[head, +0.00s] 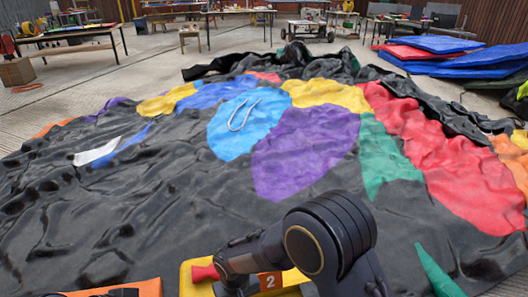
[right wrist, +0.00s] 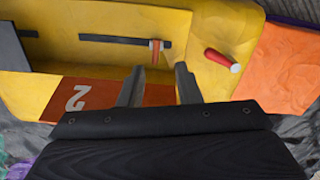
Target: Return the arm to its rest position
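My right arm reaches in from the bottom right of the head view, over a yellow box (head: 190,286) with an orange "2" label. Its gripper is not clearly visible there. In the right wrist view my right gripper (right wrist: 157,82) is open, its two fingers apart with nothing seen held between them. The fingers point at the yellow box (right wrist: 215,25), near a small red lever (right wrist: 155,50) in a dark slot. A red handle (right wrist: 222,61) with a pale tip is to the right of the fingers, apart from them.
A crumpled bouncy castle sheet (head: 70,215), black with coloured patches, covers the floor ahead. A pale looped rope (head: 240,115) lies on its blue patch. Blue and red mats (head: 480,60) are stacked at the back right. Tables (head: 75,37) stand far back.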

